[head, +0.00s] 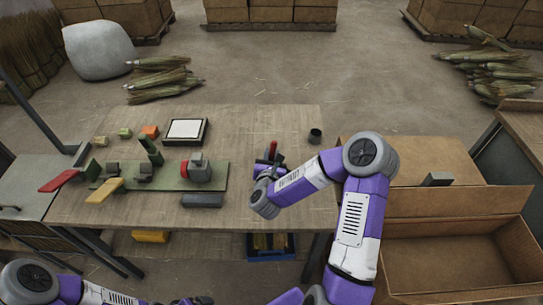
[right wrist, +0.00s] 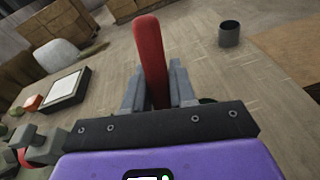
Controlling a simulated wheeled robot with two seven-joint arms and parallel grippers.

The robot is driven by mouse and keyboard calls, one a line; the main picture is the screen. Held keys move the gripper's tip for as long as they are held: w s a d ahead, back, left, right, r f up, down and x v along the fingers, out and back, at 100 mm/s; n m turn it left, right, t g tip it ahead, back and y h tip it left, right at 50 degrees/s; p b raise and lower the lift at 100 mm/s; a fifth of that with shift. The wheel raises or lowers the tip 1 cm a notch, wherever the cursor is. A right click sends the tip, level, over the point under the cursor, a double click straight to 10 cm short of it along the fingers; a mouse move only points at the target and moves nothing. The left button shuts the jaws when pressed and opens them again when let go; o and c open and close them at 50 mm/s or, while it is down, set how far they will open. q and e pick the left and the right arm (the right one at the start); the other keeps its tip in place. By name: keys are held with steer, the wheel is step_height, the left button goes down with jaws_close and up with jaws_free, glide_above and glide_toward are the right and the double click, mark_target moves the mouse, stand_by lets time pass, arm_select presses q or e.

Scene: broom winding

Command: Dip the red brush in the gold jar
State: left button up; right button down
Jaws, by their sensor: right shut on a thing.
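The red brush shows as a red handle (head: 273,149) standing up between the fingers of my right gripper (head: 271,161). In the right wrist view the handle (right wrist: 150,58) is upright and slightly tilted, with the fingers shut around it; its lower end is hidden. A small dark grey cup (head: 315,136) stands on the table, right of and a little beyond the gripper; it also shows in the right wrist view (right wrist: 229,34). No gold shows on it, so I cannot tell if it is the gold jar. My left gripper (head: 192,300) is cut off at the bottom edge.
The wooden table (head: 240,125) carries a green board (head: 170,183) with a red-and-grey device (head: 197,170), a dark-framed white pad (head: 185,131) and small coloured blocks. Cardboard boxes (head: 450,245) stand to the right. The tabletop between gripper and cup is clear.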

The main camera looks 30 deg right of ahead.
steer(key=shift+f, duration=0.15)
stand_by(0.3)
steer(key=shift+r+p, duration=2.3)
steer(key=shift+r, duration=1.35)
